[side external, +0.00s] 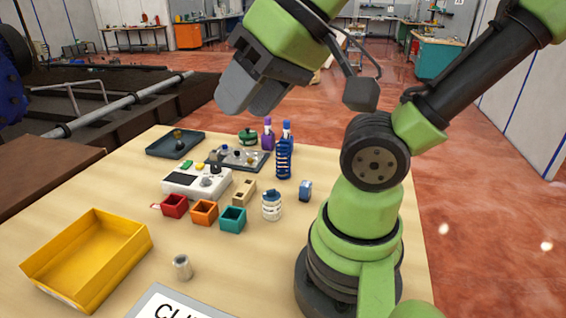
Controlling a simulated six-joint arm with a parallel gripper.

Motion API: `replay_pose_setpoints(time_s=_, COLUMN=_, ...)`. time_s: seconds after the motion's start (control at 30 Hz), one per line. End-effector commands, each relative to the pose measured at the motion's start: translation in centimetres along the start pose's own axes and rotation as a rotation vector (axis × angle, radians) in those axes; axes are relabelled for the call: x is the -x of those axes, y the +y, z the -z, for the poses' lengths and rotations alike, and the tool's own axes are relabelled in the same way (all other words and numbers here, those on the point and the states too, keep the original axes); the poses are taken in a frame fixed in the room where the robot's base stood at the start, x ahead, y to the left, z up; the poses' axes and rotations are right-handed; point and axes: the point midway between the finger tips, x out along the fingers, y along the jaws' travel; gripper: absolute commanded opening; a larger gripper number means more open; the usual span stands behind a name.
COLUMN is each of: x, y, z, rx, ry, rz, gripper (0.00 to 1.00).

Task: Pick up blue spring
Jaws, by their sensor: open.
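The blue spring (283,161) stands upright on the light wooden table (345,262), toward its far right side. It looks like a tall dark-blue coil, with a blue and white bottle-like top (287,131) showing just above or behind it. I cannot tell whether these touch. My gripper (243,100) is in the air, above and to the left of the spring in the picture, clear of it. Its thick grey fingers point down and left. It is open and I see nothing held in it.
Purple bottle (267,136) and grey tray of parts (238,158) are left of the spring. Nearer stand a white bottle (271,206), blue piece (305,190), tan block (243,193) and small coloured bins (204,212). A yellow bin (88,268) is front left.

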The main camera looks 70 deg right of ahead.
Motion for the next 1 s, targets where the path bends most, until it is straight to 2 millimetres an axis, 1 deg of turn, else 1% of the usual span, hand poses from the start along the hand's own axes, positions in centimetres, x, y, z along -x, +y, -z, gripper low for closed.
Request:
replay_pose_setpoints(time_s=0.3, x=0.0, y=0.0, z=0.0, rx=0.000, ry=0.000, rz=0.000, gripper=0.43)
replay_pose_setpoints(time_s=0.33, x=0.0, y=0.0, z=0.0, rx=0.000, ry=0.000, rz=0.000, gripper=0.47)
replay_pose_setpoints(time_s=0.37, x=0.0, y=0.0, z=0.0, rx=0.000, ry=0.000, rz=0.000, gripper=0.54)
replay_pose_setpoints(time_s=0.4, x=0.0, y=0.0, z=0.0, rx=0.000, ry=0.000, rz=0.000, gripper=0.63)
replay_pose_setpoints(time_s=0.43, x=0.0, y=0.0, z=0.0, rx=0.000, ry=0.000, rz=0.000, gripper=0.70)
replay_pose_setpoints(time_s=0.47, x=0.0, y=0.0, z=0.0, rx=0.000, ry=0.000, rz=0.000, gripper=0.75)
replay_pose_setpoints(time_s=0.7, x=0.0, y=0.0, z=0.0, rx=-0.002, ry=0.000, rz=-0.001, gripper=0.75)
replay_pose_setpoints(time_s=0.77, x=-0.1, y=0.1, z=0.3, rx=-0.026, ry=-0.001, rz=-0.009, gripper=0.75)
replay_pose_setpoints(time_s=0.87, x=-0.5, y=0.5, z=1.7, rx=-0.156, ry=-0.009, rz=-0.050, gripper=0.75)
replay_pose_setpoints(time_s=0.97, x=-1.3, y=1.8, z=4.3, rx=-0.416, ry=-0.015, rz=-0.131, gripper=0.75)
replay_pose_setpoints(time_s=1.0, x=-1.8, y=2.6, z=5.6, rx=-0.548, ry=-0.013, rz=-0.170, gripper=0.75)
